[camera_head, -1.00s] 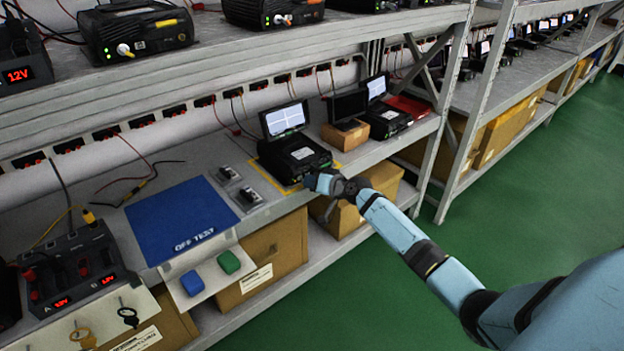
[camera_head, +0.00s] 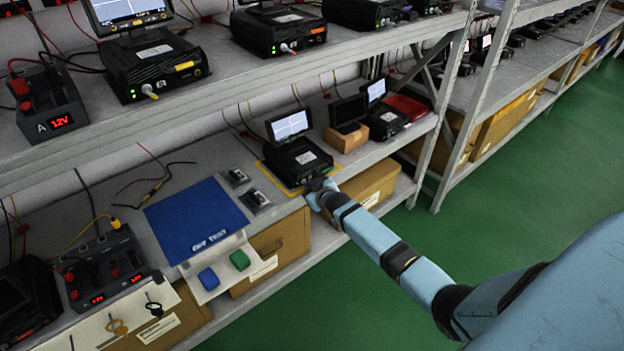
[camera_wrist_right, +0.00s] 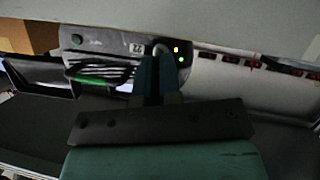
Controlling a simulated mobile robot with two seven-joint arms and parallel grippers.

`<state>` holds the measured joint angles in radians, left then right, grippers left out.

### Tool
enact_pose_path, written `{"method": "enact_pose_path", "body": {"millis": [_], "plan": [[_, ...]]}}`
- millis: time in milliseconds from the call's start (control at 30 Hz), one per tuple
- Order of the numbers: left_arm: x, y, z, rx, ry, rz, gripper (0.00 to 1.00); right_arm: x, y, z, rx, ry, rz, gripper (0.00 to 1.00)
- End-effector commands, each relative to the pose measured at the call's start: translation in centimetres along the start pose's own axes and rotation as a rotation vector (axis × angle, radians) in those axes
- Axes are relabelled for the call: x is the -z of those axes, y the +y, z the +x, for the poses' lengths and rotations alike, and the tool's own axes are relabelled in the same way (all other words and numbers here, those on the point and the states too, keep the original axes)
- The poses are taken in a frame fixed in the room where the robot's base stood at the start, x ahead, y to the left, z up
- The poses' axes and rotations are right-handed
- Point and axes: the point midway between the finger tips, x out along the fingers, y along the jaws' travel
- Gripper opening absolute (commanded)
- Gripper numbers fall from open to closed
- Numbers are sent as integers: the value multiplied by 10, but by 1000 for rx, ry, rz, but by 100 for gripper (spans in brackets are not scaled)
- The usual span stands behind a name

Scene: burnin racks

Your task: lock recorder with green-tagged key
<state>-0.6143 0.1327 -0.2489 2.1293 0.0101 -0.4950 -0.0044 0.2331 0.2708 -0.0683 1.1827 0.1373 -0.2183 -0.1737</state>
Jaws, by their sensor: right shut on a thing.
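The recorder (camera_head: 302,163) is a black box with a lit, raised screen (camera_head: 289,125), standing in a yellow outline on the lower shelf. My right gripper (camera_head: 318,187) is at its front lower edge. In the right wrist view, the gripper (camera_wrist_right: 158,72) is shut in front of a grey panel (camera_wrist_right: 108,42) with a round metal part and yellow and green lights. The fingers hide most of what they hold, apparently the key; whether it sits in a lock cannot be seen. A green streak (camera_wrist_right: 88,79) shows left of the fingers. My left gripper is out of view.
Keys with yellow (camera_head: 117,327) and black (camera_head: 155,308) tags hang on a white board at lower left. A blue mat (camera_head: 196,215) and green (camera_head: 239,260) and blue (camera_head: 208,279) pads lie left of the recorder. A rack post (camera_head: 445,120) stands to the right.

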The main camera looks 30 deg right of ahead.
Motion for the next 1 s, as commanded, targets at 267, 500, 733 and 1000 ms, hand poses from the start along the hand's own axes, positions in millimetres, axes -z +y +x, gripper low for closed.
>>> {"method": "enact_pose_path", "body": {"millis": [267,500,733,1000], "plan": [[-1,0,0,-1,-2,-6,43,-2,-6,1,-91,0,-218,0],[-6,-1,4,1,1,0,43,-3,-7,1,-149,0,-357,0],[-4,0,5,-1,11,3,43,-3,-7,1,-180,1,-432,0],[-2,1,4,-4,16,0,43,-2,-7,1,-190,0,-460,0]]}}
